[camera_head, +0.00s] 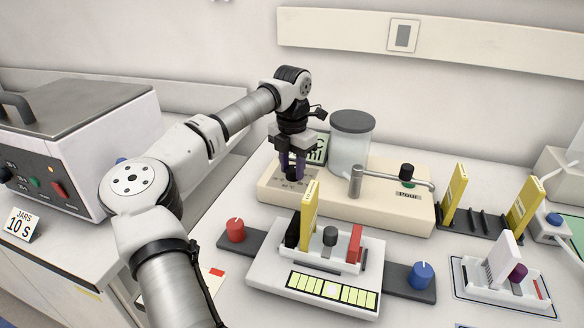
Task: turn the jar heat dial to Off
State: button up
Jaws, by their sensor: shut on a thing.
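My gripper (292,169) points straight down over the left end of a beige station (388,209). Its purple fingers are shut on a small black dial (292,180) that stands on the station's top, left of a clear jar (350,148) with a grey lid. Small marks surround the dial, too small to read. The fingers partly hide the dial, so I cannot tell its setting. A display ending in "ml" shows partly behind my gripper.
A metal spout and a "Pour" label (408,196) are on the station's right. In front stands a white device (318,265) with yellow, red and black pieces, between red (235,230) and blue (421,275) knobs. A grey box (75,145) with coloured knobs stands left, beside a "JARS 10 S" sign (20,224).

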aim_at(293, 170)
jog(key=n, duration=0.3)
jog(key=shift+n+b, duration=0.3)
jog(key=shift+b, duration=0.05)
jog(key=shift+n+b, duration=0.35)
jog(key=shift+n, duration=1.45)
jog(key=o, duration=1)
jog(key=shift+d, duration=0.1)
jog(key=shift+c, duration=0.2)
notch_tip(293, 170, up, 14)
jog(key=b, duration=0.1)
jog(key=shift+s+f, duration=0.15)
